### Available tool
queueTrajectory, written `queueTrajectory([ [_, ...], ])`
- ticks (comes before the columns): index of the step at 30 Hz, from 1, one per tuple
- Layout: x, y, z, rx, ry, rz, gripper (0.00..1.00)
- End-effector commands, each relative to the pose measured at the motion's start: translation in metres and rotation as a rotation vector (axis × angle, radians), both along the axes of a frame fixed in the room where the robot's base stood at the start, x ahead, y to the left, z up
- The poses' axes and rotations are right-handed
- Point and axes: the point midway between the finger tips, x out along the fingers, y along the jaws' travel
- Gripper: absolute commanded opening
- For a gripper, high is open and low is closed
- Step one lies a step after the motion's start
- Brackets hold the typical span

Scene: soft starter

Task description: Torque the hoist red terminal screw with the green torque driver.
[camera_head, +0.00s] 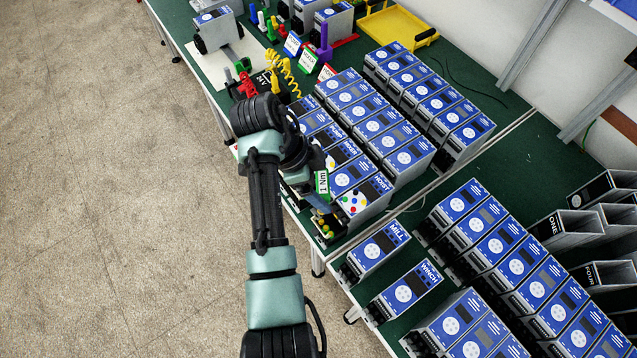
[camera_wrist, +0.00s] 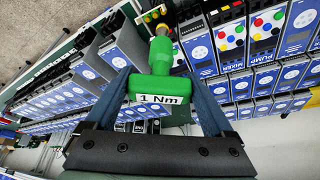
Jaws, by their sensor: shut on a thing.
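My gripper (camera_wrist: 157,78) is shut on the green torque driver (camera_wrist: 150,88), labelled "1 Nm", one finger on each side of its handle. In the head view the driver's label (camera_head: 322,184) shows beside my wrist. In the wrist view the driver's grey and brass shaft (camera_wrist: 160,48) points away toward a small terminal block with yellow parts (camera_wrist: 152,14). I cannot tell whether the tip touches it. The HOIST unit (camera_head: 377,191) has coloured dots on its face and stands just right of the driver. A yellow-green terminal block (camera_head: 326,228) sits at its front. The red terminal screw cannot be made out.
Rows of blue-faced units crowd the green bench (camera_head: 420,208). The MILL unit (camera_head: 378,246) and WINCH unit (camera_head: 408,290) stand near the front edge. A yellow tray (camera_head: 399,27), a purple driver (camera_head: 324,42) and coiled yellow cable (camera_head: 291,78) are at the back. The floor at left is clear.

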Motion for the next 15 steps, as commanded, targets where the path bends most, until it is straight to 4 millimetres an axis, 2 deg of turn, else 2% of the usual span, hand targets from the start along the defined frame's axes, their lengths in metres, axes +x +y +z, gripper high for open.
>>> queueTrajectory([
  [8,0.0,0.001,0.002,0.0,-0.001,0.003,0.34],
  [15,0.0,0.001,-0.015,0.0,-0.001,0.003,0.34],
])
